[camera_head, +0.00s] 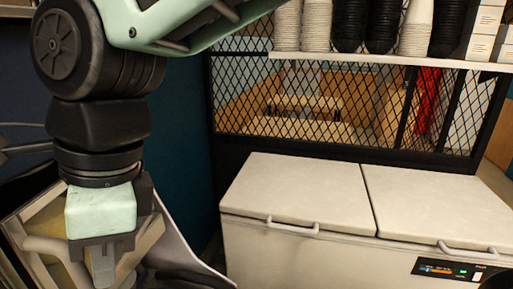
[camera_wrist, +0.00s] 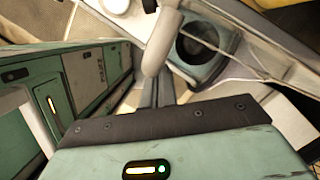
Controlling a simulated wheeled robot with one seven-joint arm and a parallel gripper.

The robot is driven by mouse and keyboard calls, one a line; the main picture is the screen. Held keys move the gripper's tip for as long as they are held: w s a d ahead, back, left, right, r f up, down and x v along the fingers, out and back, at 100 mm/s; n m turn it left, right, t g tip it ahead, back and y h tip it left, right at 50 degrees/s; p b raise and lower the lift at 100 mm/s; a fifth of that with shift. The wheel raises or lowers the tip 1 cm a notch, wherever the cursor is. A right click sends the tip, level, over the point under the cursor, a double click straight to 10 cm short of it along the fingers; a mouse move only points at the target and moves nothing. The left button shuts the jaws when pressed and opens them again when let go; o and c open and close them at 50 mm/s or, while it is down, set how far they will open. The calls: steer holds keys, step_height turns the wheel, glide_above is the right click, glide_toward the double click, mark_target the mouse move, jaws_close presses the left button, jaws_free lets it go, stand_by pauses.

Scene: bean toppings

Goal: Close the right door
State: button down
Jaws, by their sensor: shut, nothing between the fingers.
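A white chest freezer (camera_head: 300,258) stands at the right in the head view, with two lids side by side. The left lid (camera_head: 297,190) and the right lid (camera_head: 440,205) both lie flat, each with a pale bar handle at its front edge. The right lid's far right part is cut off by the frame. I see no other part clearly marked as a right door. My gripper (camera_head: 103,268) points down at the lower left, apart from the freezer. Its fingers are shut and empty. In the wrist view, a pale rounded bar (camera_wrist: 160,45) passes close to the fingertips (camera_wrist: 155,92).
A pale framed structure (camera_head: 35,215) lies around my gripper at the lower left; I cannot tell what it is. A black mesh screen (camera_head: 330,105) stands behind the freezer. A shelf (camera_head: 390,61) above holds stacked cups. A dark blue wall (camera_head: 185,130) is left of the freezer.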

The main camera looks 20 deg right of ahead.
steer(key=shift+w+a, duration=0.1)
steer(key=shift+a, duration=0.75)
